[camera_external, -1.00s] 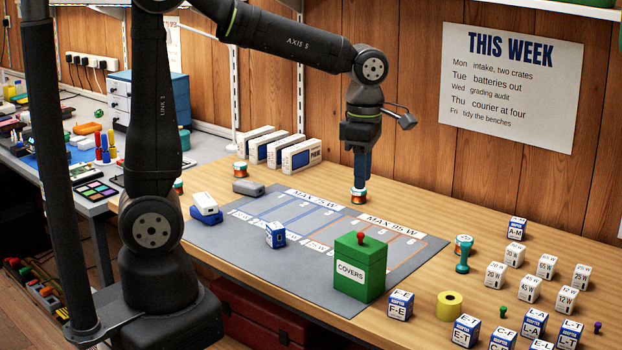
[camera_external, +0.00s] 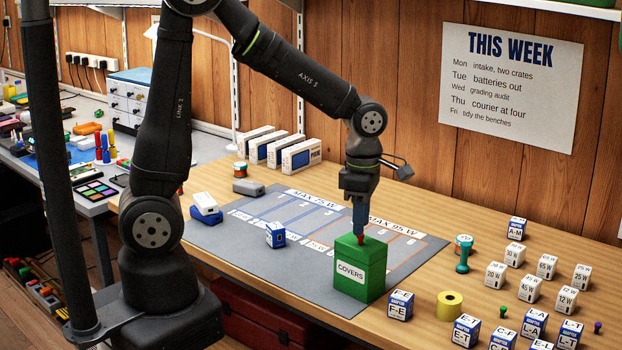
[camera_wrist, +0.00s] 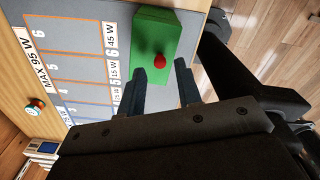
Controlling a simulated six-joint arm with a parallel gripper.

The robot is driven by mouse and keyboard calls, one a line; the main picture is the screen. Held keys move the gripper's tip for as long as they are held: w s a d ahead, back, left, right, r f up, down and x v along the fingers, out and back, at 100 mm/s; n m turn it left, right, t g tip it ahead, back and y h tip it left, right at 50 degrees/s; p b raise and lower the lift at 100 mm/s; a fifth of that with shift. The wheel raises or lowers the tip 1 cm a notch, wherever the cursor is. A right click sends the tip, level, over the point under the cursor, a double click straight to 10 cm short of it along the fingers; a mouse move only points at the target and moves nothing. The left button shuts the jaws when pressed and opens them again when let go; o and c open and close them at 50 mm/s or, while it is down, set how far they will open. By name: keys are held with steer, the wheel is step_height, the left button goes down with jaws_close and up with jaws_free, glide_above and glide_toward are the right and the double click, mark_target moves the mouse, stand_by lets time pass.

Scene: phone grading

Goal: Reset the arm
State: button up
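My gripper (camera_external: 359,232) points down just above the red knob of the green box marked COVERS (camera_external: 362,272). In the wrist view its two fingers (camera_wrist: 158,78) stand apart with nothing between them. The red knob (camera_wrist: 159,61) shows just ahead of the fingertips, on the lid of the green box (camera_wrist: 172,30). Whether a finger touches the knob is not clear. A small round jar (camera_wrist: 35,106) stands beside the MAX 95 W label in the wrist view; in the external view my gripper seems to hide it.
The grey mat (camera_external: 310,270) has marked slots, with a blue-white cube (camera_external: 275,234) on it. Several white boxes line the wall at back.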

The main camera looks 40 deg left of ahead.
steer(key=shift+r, duration=0.45)
